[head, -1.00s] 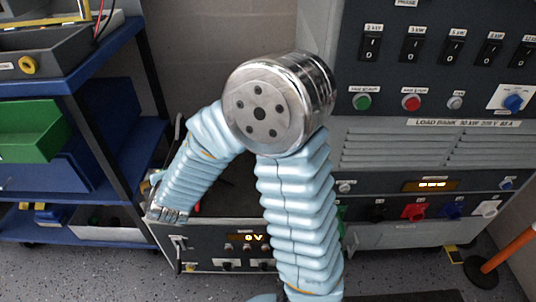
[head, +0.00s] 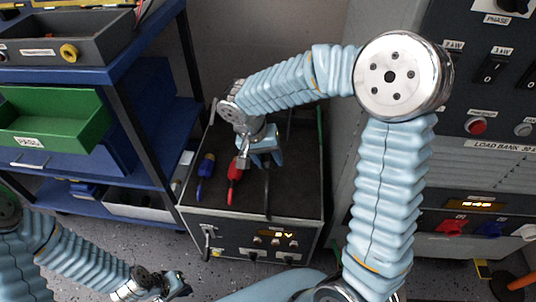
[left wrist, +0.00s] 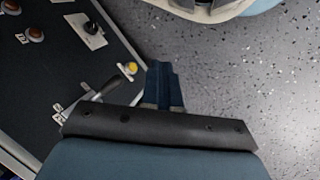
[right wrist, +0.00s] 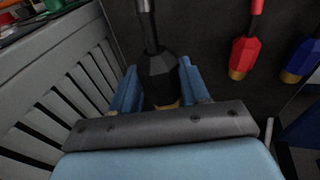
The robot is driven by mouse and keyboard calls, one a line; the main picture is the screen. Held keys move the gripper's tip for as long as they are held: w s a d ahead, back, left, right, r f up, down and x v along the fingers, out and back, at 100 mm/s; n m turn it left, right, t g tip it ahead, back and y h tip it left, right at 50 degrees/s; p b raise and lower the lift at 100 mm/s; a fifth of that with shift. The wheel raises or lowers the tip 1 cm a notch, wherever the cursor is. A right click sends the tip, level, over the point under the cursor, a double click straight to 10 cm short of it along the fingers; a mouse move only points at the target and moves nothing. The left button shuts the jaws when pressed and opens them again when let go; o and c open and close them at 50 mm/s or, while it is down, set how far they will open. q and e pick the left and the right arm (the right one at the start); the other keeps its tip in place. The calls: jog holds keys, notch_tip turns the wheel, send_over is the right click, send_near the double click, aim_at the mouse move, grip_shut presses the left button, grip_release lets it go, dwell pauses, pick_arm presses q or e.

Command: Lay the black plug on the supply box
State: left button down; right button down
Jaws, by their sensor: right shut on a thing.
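The black plug (right wrist: 158,72) is between the blue fingers of my right gripper (right wrist: 157,90) in the right wrist view, its cable running away from them. In the head view my right gripper (head: 264,157) is over the dark top of the supply box (head: 300,190). I cannot tell whether the plug touches the top. A red plug (head: 233,180) and a blue plug (head: 205,176) lie on the box top, left of the gripper. My left gripper (head: 178,286) is low at the front left, with its fingers (left wrist: 164,85) together and empty, near the box's front panel.
A blue shelf rack (head: 125,95) with a green bin (head: 50,120) stands left of the box. The grey load bank (head: 480,160) stands to the right. Speckled floor (left wrist: 250,90) is open in front. The box top's front right is mostly clear.

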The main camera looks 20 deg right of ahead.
jog(key=shift+a+f, duration=0.1)
jog(key=shift+w+f, duration=0.2)
jog(key=shift+f, duration=0.05)
jog(key=w+f+b, duration=0.1)
jog(key=f, duration=0.1)
jog(key=w+d+f+b, duration=0.1)
jog(key=f, duration=0.1)
jog(key=w+d+f+b, duration=0.1)
jog(key=f+b, duration=0.1)
jog(key=f, duration=0.1)
jog(key=shift+w+d+f, duration=0.1)
jog(key=shift+w+d, duration=0.1)
jog(key=shift+w, duration=0.15)
jog(key=shift+f+b, duration=0.5)
jog(key=shift+b, duration=0.1)
jog(key=shift+c, duration=2.4)
grip_release()
jog(key=shift+r, duration=0.1)
